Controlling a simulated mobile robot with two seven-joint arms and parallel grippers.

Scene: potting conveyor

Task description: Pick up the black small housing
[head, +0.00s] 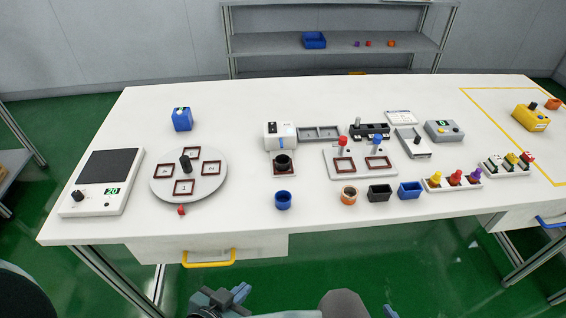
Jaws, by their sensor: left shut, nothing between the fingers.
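Two black open housings show in the head view. A black box-shaped housing (380,193) stands near the table's front edge, between an orange round housing (348,196) and a blue box-shaped housing (410,190). A black round housing (283,161) sits on a small brown-framed plate below a white device. I cannot tell which counts as small. My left gripper (240,297) is low at the bottom edge, in front of the table and well apart from both; it is shut and empty. A small bluish part at the bottom edge may be my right gripper (390,311); its fingers are mostly cut off.
A blue round housing (283,201) stands near the front edge of the white table (240,230). A turntable (216,168) and scale (101,203) are at left. A plate with red and blue knobs (359,163) stands behind the housings. A yellow drawer handle (208,260) juts out below.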

